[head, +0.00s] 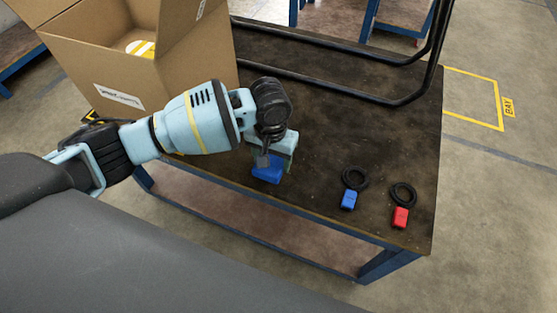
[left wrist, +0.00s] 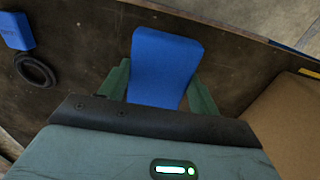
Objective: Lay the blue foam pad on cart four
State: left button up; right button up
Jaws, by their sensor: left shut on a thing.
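The blue foam pad (head: 267,174) is in the fingers of my left gripper (head: 272,162), over the front part of a cart's dark top (head: 318,165). In the left wrist view the pad (left wrist: 165,62) lies between the two green fingers of my left gripper (left wrist: 158,88), which are shut on its sides. Part of the pad is hidden by the gripper. I cannot tell whether its underside touches the cart top. No number shows on the cart. My right gripper is not in view.
An open cardboard box (head: 150,75) stands on the cart's left. A black rail (head: 345,80) rises along the back. A blue block (head: 349,199) with a black ring and a red block (head: 400,217) with a black ring lie at the right front. The cart top's middle is clear.

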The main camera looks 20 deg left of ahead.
aim_at(278, 162)
pick_arm(q)
jog(key=shift+w+d, duration=0.25)
jog(key=shift+w, duration=0.4)
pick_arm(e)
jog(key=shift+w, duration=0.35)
pick_arm(q)
jog(key=shift+w+d+f, duration=0.2)
jog(key=shift+w+d, duration=0.05)
jog(key=shift+w, duration=0.15)
jog(key=shift+f+b, duration=0.5)
jog(key=shift+f, duration=1.1)
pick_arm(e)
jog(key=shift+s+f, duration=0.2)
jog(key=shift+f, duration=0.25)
pick_arm(q)
jog(key=shift+f, duration=0.1)
jog(key=o, duration=0.9)
jog(key=shift+f, duration=0.1)
jog(key=shift+o, duration=0.2)
